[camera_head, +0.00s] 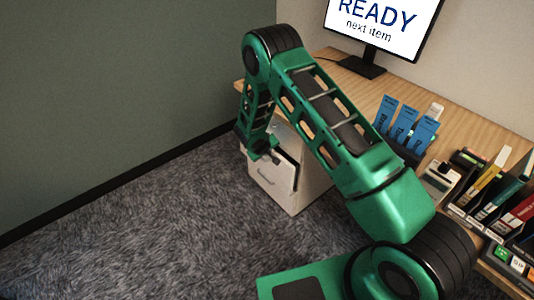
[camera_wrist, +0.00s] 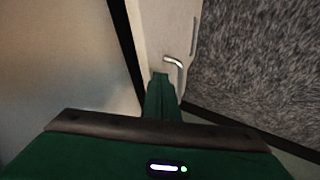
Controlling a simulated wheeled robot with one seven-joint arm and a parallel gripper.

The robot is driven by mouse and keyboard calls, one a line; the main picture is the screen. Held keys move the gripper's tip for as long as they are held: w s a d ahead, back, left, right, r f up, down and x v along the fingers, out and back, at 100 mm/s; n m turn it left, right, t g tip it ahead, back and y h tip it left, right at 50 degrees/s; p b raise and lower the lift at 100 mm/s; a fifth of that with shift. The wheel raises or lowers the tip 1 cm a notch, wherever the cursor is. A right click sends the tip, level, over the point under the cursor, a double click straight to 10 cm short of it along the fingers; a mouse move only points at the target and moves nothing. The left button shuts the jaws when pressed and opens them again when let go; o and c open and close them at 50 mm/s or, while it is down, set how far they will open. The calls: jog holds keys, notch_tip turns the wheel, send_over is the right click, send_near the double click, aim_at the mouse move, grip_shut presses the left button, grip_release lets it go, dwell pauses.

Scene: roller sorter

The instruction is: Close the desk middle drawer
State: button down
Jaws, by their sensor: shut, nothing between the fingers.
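The pale drawer cabinet (camera_head: 313,185) stands under the left part of the desk. One drawer front (camera_head: 271,177) with a small handle stands out from it, with a dark gap behind its top edge, so it looks partly open. My gripper (camera_head: 266,155) is at the top of this front; contact cannot be told. In the wrist view, my gripper (camera_wrist: 160,80) is shut and empty, its tip close to a metal handle (camera_wrist: 173,62) on a pale front. A second handle (camera_wrist: 193,36) shows beyond it. My arm hides the cabinet's upper part.
The wooden desk (camera_head: 465,126) carries a monitor (camera_head: 385,22), blue folders (camera_head: 405,125) and a rack of colored items (camera_head: 490,195) at right. A green wall (camera_head: 120,70) stands at left. The grey carpet (camera_head: 150,235) before the cabinet is clear.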

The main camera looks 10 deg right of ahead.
jog(key=s+a+r, duration=0.6)
jog(key=s+r, duration=0.1)
jog(key=r, duration=0.1)
jog(key=n+t+y, duration=0.7)
jog(key=n+t, duration=0.4)
jog(key=n, duration=0.5)
send_near(265, 161)
notch_tip(265, 161, up, 3)
jog(key=a, duration=0.3)
jog(key=shift+n, duration=0.3)
jog(key=w, duration=1)
jog(key=shift+d+r, duration=0.15)
jog(key=shift+d, duration=0.2)
jog(key=shift+w+d, duration=0.25)
jog(key=shift+d, duration=0.35)
